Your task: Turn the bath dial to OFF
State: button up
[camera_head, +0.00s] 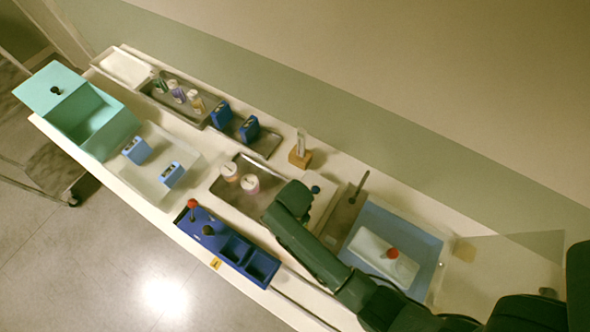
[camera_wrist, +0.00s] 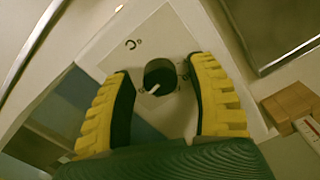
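The dial (camera_wrist: 160,76) is a round dark knob with a white pointer line on a pale panel (camera_wrist: 120,58), seen in the wrist view. The pointer slants toward the lower left. Small dark marks surround the knob, too small or hidden to read. My gripper (camera_wrist: 162,66) has two yellow ribbed fingers standing apart, one on each side of the knob, with visible gaps. It is open and holds nothing. In the head view, my dark arm covers part of a white box (camera_head: 321,183) beside a wooden block; the fingers cannot be made out there.
A wooden block (camera_head: 300,157) with an upright strip stands close by, also at the wrist view's right edge (camera_wrist: 288,104). A blue basin (camera_head: 428,246) with a white, red-knobbed lid (camera_head: 372,248) lies right.

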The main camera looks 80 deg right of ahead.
grip_shut()
